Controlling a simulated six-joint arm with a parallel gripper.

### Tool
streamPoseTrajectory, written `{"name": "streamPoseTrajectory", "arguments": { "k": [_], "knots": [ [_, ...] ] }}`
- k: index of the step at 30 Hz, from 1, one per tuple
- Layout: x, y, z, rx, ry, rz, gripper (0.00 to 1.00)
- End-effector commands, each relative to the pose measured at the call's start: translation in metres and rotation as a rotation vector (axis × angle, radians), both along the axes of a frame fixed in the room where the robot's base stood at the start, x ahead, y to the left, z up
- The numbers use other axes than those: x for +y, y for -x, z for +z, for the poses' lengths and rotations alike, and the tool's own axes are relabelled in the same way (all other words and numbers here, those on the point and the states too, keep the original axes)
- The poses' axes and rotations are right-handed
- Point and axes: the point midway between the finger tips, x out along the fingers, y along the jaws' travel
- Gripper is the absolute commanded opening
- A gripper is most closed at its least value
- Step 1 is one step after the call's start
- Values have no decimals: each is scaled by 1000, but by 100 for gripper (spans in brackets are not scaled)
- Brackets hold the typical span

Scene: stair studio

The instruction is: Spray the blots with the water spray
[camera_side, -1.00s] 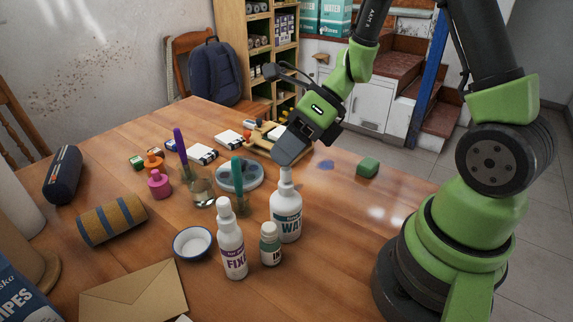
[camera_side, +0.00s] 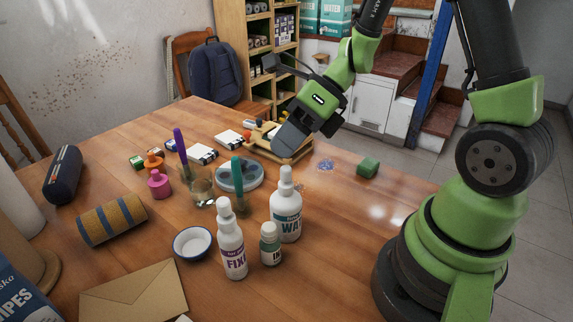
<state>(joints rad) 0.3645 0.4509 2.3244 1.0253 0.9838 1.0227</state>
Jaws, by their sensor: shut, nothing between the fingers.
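The white water spray bottle (camera_side: 286,212), labelled WATER, stands upright on the table. A blue blot (camera_side: 324,165) lies on the table to the right of my gripper, with what look like droplets on it. Small wet-looking specks (camera_side: 301,188) show on the table just right of the bottle's nozzle; whether a blot lies under them I cannot tell. My gripper (camera_side: 283,148) is shut and empty. It hangs above and behind the bottle's top, apart from it.
A FIX spray bottle (camera_side: 232,245) and a small ink bottle (camera_side: 270,244) stand close in front of the water bottle. Glass jars with brushes (camera_side: 201,187), a round dish (camera_side: 252,176) and a wooden tray (camera_side: 290,157) are nearby.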

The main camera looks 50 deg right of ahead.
Motion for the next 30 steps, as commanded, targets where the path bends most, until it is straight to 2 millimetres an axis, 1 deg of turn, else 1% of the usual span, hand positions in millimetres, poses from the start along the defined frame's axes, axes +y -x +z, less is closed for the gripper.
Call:
{"name": "streamPoseTrajectory", "arguments": {
  "k": [5, 18, 21, 24, 30],
  "knots": [
    [0, 0, 3, -2, 0, 1, 0],
    [0, -1, 48, -6, 2, 1, 0],
    [0, 0, 56, -4, 1, 1, 0],
    [0, 0, 60, -1, 1, 1, 0],
    [0, 0, 60, 1, 0, 1, 0]
  ]
}}
